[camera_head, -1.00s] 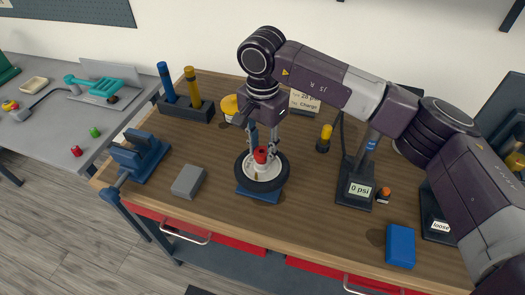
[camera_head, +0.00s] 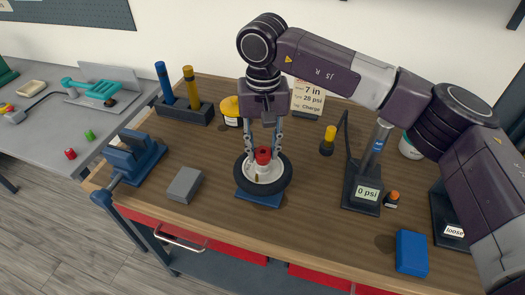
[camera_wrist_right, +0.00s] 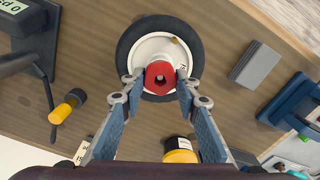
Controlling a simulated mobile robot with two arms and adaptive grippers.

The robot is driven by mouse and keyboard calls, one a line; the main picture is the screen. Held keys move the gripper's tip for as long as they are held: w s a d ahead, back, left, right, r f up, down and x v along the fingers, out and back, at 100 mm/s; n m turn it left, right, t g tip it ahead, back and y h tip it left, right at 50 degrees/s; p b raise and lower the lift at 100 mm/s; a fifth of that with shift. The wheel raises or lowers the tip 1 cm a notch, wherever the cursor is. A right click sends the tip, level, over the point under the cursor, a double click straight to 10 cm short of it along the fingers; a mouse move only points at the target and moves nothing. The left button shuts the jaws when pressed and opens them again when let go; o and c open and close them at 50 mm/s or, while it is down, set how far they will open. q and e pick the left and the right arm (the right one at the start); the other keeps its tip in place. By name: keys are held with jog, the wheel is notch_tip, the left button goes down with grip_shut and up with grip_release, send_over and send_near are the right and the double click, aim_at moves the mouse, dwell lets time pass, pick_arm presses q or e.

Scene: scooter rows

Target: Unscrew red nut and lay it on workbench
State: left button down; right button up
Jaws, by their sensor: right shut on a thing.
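The red nut (camera_head: 263,155) sits at the hub of a small wheel with a black tyre (camera_head: 243,180) and a pale rim. The wheel lies flat on a blue stand (camera_head: 258,199) on the wooden workbench (camera_head: 215,222). My right gripper (camera_head: 264,150) points straight down, its fingers on both sides of the nut. In the right wrist view the red nut (camera_wrist_right: 160,74) has a dark hole in its middle and lies between the two fingertips (camera_wrist_right: 158,84), shut on it. A brass valve stem (camera_wrist_right: 175,41) shows on the rim. My left gripper is in neither view.
A grey block (camera_head: 185,185) and a blue vise (camera_head: 133,158) stand left of the wheel. A gauge pump reading 0 psi (camera_head: 364,190), a yellow-topped bottle (camera_head: 328,140) and a blue box (camera_head: 411,253) are to the right. Bench in front of the wheel is clear.

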jog(key=n, duration=0.2)
jog(key=n+b, duration=0.1)
jog(key=shift+s+d+f+n, duration=0.1)
jog(key=shift+f+n, duration=0.1)
jog(key=shift+n, duration=0.2)
jog(key=n, duration=0.3)
jog(key=shift+n, duration=0.4)
jog(key=o, duration=0.9)
jog(key=shift+c, duration=0.2)
jog(key=o, duration=0.3)
jog(key=shift+d+r, duration=0.15)
jog(key=shift+d, duration=0.05)
jog(key=shift+o, duration=0.2)
jog(key=shift+a, duration=0.1)
